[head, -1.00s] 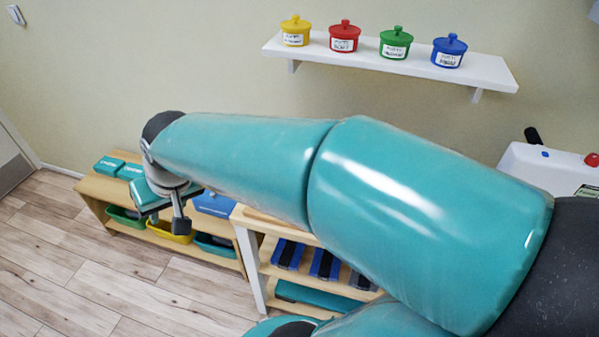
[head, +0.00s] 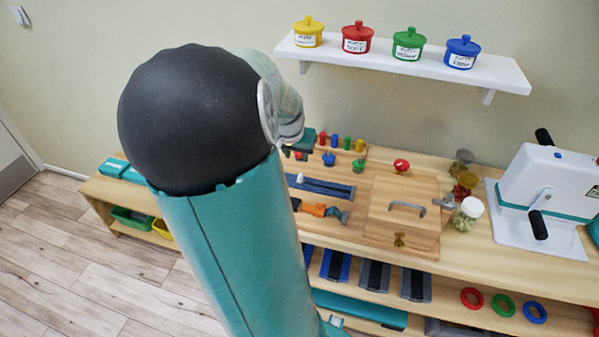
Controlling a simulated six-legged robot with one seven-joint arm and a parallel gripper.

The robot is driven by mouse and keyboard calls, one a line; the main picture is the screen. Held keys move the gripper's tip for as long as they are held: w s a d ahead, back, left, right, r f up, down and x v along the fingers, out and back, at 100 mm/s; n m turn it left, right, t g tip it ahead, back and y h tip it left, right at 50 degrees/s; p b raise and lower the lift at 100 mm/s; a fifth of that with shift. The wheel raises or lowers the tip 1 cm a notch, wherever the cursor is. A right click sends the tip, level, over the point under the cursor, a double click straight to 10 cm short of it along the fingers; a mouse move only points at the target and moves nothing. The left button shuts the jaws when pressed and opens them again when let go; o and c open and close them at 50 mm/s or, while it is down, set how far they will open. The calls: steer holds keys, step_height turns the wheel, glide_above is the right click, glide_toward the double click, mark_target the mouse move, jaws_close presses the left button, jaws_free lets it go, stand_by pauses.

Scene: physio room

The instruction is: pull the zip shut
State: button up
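A long blue strip (head: 322,187) with a darker line along it lies on the wooden bench top; it looks like the zip piece. A small pale knob (head: 300,178) stands near its left end and may be the slider. How far the zip is open is too small to tell. My arm rises in front of the bench and covers the area to the left of the strip. Only a bit of my wrist end (head: 303,143) shows beyond the dark elbow, above and behind the strip. My gripper's fingers are not clearly visible.
An orange and grey strap piece (head: 320,209) lies in front of the strip. To its right is a wooden board with a handle (head: 407,207). Coloured pegs (head: 335,142) stand behind. Jars (head: 466,213) and a white crank machine (head: 547,197) stand further right. A pot shelf (head: 400,63) hangs above.

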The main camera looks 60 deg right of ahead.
mark_target(301, 174)
steer(key=x, duration=1.3)
steer(key=shift+a, duration=0.15)
jaws_close()
